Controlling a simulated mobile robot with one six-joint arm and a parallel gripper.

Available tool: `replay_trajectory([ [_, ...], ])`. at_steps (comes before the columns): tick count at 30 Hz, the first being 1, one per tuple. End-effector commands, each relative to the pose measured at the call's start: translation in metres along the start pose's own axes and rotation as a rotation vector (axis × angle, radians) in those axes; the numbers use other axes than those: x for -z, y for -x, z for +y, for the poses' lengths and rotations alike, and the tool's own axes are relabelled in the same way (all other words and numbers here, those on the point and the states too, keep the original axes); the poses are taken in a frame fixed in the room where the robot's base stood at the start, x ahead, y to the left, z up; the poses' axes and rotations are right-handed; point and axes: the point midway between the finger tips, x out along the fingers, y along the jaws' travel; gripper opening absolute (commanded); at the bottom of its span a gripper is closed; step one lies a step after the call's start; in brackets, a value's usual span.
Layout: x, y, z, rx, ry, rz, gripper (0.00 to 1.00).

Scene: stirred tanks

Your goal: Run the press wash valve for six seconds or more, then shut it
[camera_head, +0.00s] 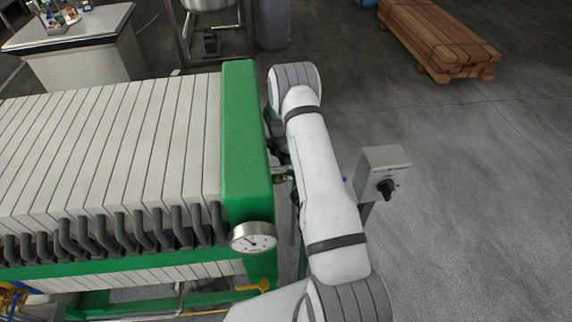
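The filter press has pale plates (120,150) and a green end frame (245,135). A yellow lever handle (256,285) shows low at the press's front end, below the round gauge (253,237). A pipe fitting (281,175) shows between the green frame and my arm, partly covered. A small blue tip shows just right of my arm. I cannot tell which of these belongs to the wash valve. My white arm reaches forward along the press's right side, and its far end bends down out of sight. My gripper is hidden behind the arm.
A grey switch box (383,172) with a black knob stands on a post right of my arm. Stacked timber (435,38) lies at the back right. A bench (75,32) and a steel vessel (207,5) stand behind the press. The floor at right is clear.

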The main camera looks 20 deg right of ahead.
Motion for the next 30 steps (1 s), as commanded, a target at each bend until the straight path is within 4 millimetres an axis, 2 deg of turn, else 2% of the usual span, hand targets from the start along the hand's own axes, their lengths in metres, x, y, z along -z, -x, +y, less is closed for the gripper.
replay_trajectory([
  [11,0.0005,0.0008,0.0007,-0.001,0.005,-0.001,0.00],
  [12,0.0005,0.0008,0.0007,-0.001,0.005,0.000,0.15],
  [19,0.0002,0.0005,0.0004,-0.001,0.004,0.000,0.34],
  [26,-0.0001,0.0004,0.0002,0.000,0.004,-0.001,0.36],
  [30,-0.0005,0.0081,-0.0009,-0.002,0.004,-0.002,0.36],
])
